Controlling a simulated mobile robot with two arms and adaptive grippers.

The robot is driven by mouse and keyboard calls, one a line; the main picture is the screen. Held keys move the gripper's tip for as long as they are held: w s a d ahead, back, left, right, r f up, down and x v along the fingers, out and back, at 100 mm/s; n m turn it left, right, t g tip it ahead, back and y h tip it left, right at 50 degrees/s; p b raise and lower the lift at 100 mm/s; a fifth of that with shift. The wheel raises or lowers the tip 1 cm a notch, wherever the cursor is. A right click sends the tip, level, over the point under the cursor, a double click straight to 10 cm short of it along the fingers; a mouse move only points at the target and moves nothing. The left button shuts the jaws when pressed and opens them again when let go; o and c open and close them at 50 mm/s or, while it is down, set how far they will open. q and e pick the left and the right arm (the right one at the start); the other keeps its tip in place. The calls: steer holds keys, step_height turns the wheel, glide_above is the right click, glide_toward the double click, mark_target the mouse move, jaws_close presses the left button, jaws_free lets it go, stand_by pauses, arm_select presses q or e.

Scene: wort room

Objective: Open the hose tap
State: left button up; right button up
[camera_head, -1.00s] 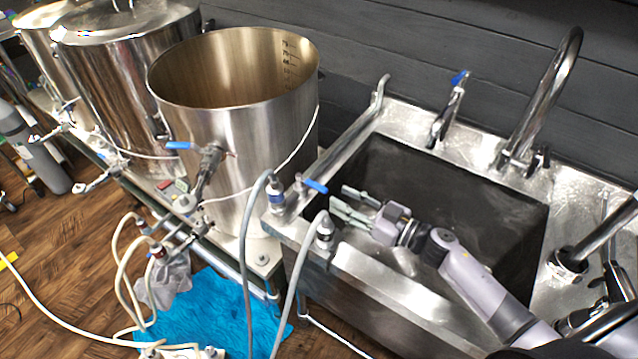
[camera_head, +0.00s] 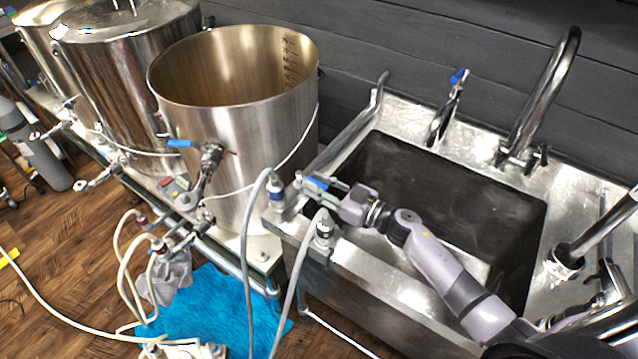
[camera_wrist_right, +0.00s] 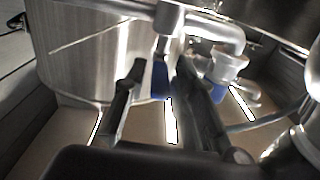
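The hose tap stands on the sink's left rim, with a silver body and a blue lever (camera_head: 317,183). A grey hose (camera_head: 255,230) joins it through a coupling with a blue band (camera_head: 277,192). My right gripper (camera_head: 316,188) is at the lever, its two fingers on either side of it. In the right wrist view the lever (camera_wrist_right: 160,78) shows between the open fingers (camera_wrist_right: 158,82), with a gap visible; whether either finger touches it I cannot tell. My left gripper is not in view.
The steel sink (camera_head: 395,300) lies under my right arm. A second hose coupling (camera_head: 323,230) sits in front of the gripper. A tall faucet (camera_head: 545,90) rises behind the sink.

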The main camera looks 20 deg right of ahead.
jaws_close()
stand_by(0.4)
